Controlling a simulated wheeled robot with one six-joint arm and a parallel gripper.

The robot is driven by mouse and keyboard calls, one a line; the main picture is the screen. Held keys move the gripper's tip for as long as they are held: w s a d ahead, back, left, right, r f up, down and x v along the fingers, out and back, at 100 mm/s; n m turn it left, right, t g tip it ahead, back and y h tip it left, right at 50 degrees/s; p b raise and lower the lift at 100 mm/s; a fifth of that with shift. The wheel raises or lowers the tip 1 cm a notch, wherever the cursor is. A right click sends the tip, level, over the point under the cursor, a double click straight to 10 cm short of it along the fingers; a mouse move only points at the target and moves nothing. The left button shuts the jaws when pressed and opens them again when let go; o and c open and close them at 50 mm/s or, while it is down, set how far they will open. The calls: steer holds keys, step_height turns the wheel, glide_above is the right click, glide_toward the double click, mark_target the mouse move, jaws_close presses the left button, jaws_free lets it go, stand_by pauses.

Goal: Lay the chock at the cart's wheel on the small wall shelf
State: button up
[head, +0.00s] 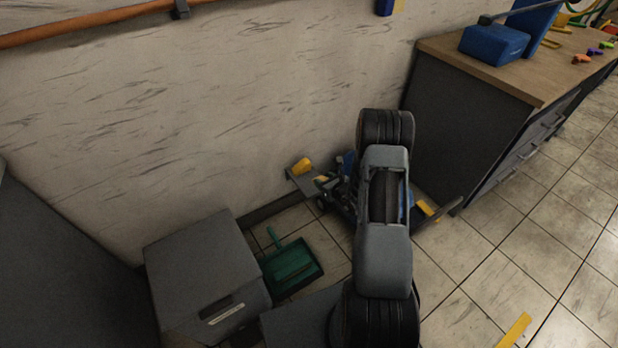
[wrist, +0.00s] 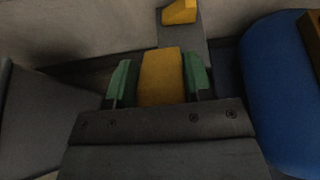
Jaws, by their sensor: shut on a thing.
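My gripper (wrist: 160,72) is shut on a yellow block, the chock (wrist: 161,88), which sits between its green fingers in the wrist view. In the head view the held chock (head: 321,179) is small and partly hidden by my arm. Just beyond it is a small grey wall shelf (wrist: 184,48), also seen in the head view (head: 296,174). Another yellow wedge (wrist: 180,12) lies on the shelf's far part. I cannot tell whether the held chock touches the shelf. The cart (head: 430,211) is mostly hidden behind my arm; its wheels are not clear.
A large blue rounded thing (wrist: 272,80) is close on the right in the wrist view. A grey bin (head: 205,270) and a green dustpan (head: 291,267) stand left of my arm. A dark cabinet (head: 470,120) with a wooden top is on the right.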

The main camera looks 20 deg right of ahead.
steer(key=w+f+b, duration=0.1)
steer(key=w+f, duration=0.2)
steer(key=w, duration=0.1)
steer(key=w+f+b, duration=0.2)
steer(key=w+f, duration=0.1)
steer(key=w, duration=0.1)
steer(key=w+f+b, duration=0.2)
steer(key=w+f, duration=0.1)
steer(key=w, duration=0.1)
steer(key=shift+w+d+f, duration=0.2)
steer(key=shift+w+d, duration=0.2)
steer(key=shift+w+f+b, duration=0.2)
steer(key=shift+f+b, duration=0.15)
steer(key=shift+b, duration=0.1)
steer(key=shift+f+b, duration=0.75)
steer(key=shift+f, duration=0.6)
steer(key=shift+f, duration=0.15)
steer(key=shift+f+b, duration=0.1)
steer(key=shift+b, duration=0.2)
steer(key=o, duration=1)
steer(key=shift+o, duration=0.2)
